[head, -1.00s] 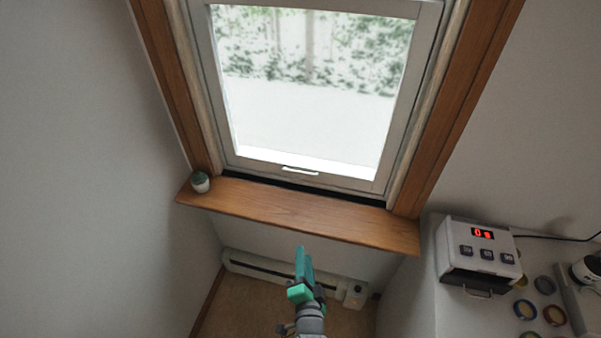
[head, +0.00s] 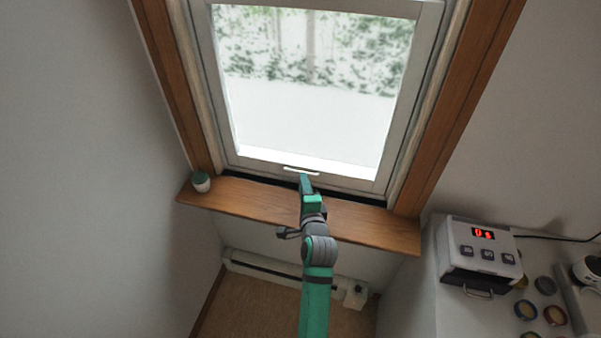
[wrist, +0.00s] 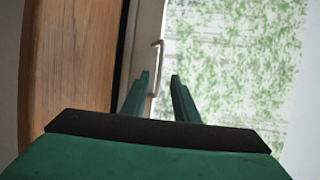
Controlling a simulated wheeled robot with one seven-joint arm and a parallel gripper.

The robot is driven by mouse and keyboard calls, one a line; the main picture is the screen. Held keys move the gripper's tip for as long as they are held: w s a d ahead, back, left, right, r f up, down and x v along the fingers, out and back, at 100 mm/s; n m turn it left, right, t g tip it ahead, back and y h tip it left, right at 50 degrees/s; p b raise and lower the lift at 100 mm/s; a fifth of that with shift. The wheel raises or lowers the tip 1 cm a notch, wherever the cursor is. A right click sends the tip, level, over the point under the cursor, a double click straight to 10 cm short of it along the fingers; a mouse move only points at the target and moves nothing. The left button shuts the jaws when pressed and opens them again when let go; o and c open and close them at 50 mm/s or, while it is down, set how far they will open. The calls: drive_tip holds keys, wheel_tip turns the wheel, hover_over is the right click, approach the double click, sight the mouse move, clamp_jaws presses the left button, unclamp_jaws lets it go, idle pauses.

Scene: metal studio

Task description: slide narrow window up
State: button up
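The narrow window's white sash (head: 352,181) fills the middle top of the head view, with a dark strip along its lower edge above the sill. A small pale handle (head: 301,170) sits on the sash's bottom rail; it also shows in the wrist view (wrist: 158,58). My gripper (head: 305,178) is just below the handle in the head view. In the wrist view my gripper (wrist: 159,75) has its two green fingers apart, with the handle lying between and just beyond their tips. I cannot tell whether a finger touches it.
At the right, a white box with a red display (head: 481,252) and several round lids stand on a counter.

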sight(299, 172)
drive_tip(key=w, duration=0.2)
drive_tip(key=w+f, duration=0.1)
drive_tip(key=w, duration=0.4)
drive_tip(key=shift+w+a+f, duration=0.2)
drive_tip(key=shift+a, duration=0.1)
drive_tip(key=shift+d, duration=0.1)
drive_tip(key=shift+a, duration=0.25)
clamp_jaws()
drive_tip(key=shift+s+d+f, duration=0.15)
drive_tip(key=shift+d+f, duration=0.05)
idle(0.6)
